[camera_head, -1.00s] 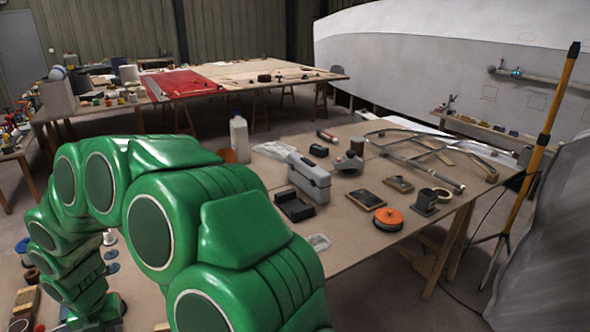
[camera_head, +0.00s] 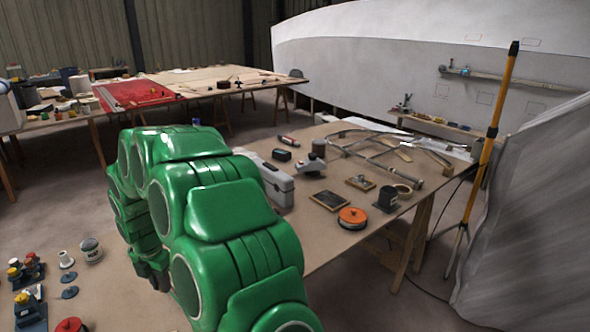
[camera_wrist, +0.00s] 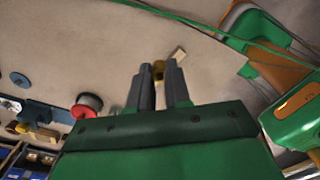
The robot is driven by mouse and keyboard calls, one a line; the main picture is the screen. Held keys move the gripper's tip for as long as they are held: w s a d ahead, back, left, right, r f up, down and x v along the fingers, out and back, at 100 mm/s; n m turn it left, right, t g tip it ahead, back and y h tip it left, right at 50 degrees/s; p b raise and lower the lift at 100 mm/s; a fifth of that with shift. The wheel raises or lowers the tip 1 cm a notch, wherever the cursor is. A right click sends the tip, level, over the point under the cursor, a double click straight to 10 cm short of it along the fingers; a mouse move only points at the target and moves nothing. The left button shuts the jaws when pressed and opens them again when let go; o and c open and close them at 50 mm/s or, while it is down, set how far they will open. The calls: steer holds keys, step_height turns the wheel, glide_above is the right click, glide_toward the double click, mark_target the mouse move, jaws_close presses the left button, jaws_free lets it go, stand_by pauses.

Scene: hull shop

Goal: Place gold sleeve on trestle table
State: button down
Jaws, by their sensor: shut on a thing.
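In the wrist view, my gripper (camera_wrist: 160,77) is shut on a small gold piece, the gold sleeve (camera_wrist: 158,68), held between the two dark fingertips. Only its end shows; the fingers hide the rest. A pale brown surface fills the background beyond it. In the head view, my green arm hides the sleeve and most of the gripper. The brown trestle table (camera_head: 325,236) stretches from the near left to the right, with wooden trestle legs at its right end. A second table on trestles (camera_head: 205,82) stands at the back, partly covered in red.
Several pots (camera_head: 91,250) and small parts stand at lower left. A yellow pole (camera_head: 493,140) stands at right.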

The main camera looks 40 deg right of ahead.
steer(key=w+d+m, duration=0.2)
steer(key=d+m, duration=0.5)
steer(key=d, duration=1.2)
steer(key=w+f, duration=0.3)
steer(key=w, duration=0.1)
steer(key=w+d+f, duration=0.1)
steer(key=w+f, duration=0.2)
steer(key=w, duration=0.1)
steer(key=w+d+f, duration=0.1)
steer(key=w+f, duration=0.2)
steer(key=w, duration=0.2)
steer(key=shift+d, duration=0.25)
steer(key=shift+w+f, duration=0.3)
steer(key=shift+f, duration=1.75)
steer(key=c, duration=1.1)
jaws_free()
steer(key=shift+f, duration=0.1)
